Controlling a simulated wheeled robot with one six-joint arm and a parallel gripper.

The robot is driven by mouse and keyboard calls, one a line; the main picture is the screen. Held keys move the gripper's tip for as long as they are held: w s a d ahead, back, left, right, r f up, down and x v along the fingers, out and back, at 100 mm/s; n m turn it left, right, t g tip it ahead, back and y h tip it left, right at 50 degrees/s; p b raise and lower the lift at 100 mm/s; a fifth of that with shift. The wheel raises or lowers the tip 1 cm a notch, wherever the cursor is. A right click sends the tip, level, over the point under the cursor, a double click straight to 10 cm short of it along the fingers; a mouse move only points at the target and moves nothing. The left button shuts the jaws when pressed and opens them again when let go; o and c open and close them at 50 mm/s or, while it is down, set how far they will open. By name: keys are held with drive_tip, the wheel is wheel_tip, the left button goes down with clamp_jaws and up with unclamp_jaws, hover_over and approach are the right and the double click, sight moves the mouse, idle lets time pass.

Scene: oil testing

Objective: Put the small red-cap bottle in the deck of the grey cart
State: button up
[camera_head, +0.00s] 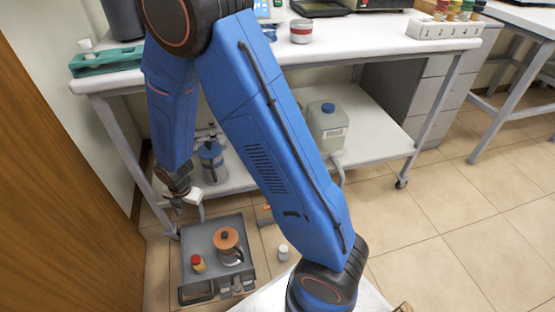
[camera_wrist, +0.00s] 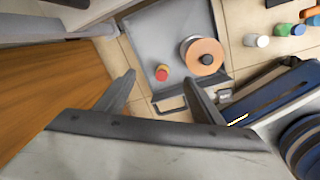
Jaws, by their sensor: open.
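The small red-cap bottle (camera_head: 198,264) stands upright on the deck of the grey cart (camera_head: 195,239), left of an orange-lidded pot. The wrist view shows its red cap (camera_wrist: 162,72) from above, on the cart's deck (camera_wrist: 150,25) near the handle edge. My gripper (camera_head: 188,212) is over the far left part of the cart in the head view. In the wrist view my gripper (camera_wrist: 160,80) is open, with the bottle visible between its spread fingertips and nothing held. The contact side of the fingers is clear of the bottle.
The orange-lidded pot (camera_head: 228,246) stands close right of the bottle. A white-capped bottle (camera_head: 283,253) is right of the cart. A wooden panel (camera_head: 60,180) is at the left. The white bench (camera_head: 380,52) stands behind, with a jerrycan (camera_head: 327,128) on its lower shelf.

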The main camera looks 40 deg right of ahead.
drive_tip(key=s+d+r+m+t, duration=0.15)
drive_tip(key=d+r+m, duration=0.25)
drive_tip(key=r, duration=0.4)
drive_tip(key=s+d+r+m, duration=0.3)
drive_tip(key=d+r+m, duration=0.15)
drive_tip(key=r, duration=0.25)
drive_tip(key=s+d+r+m+t, duration=0.15)
drive_tip(key=d+r+m, duration=0.25)
drive_tip(key=r, duration=0.4)
drive_tip(key=s+d+r+m, duration=0.4)
drive_tip(key=s+r+m, duration=0.2)
drive_tip(key=s, duration=0.3)
drive_tip(key=s+d+r+m, duration=0.5)
drive_tip(key=s+m, duration=0.2)
drive_tip(key=s, duration=0.2)
drive_tip(key=shift+s+r+m+t+h, duration=0.3)
drive_tip(key=shift+r+m+t, duration=0.05)
drive_tip(key=shift+t, duration=0.05)
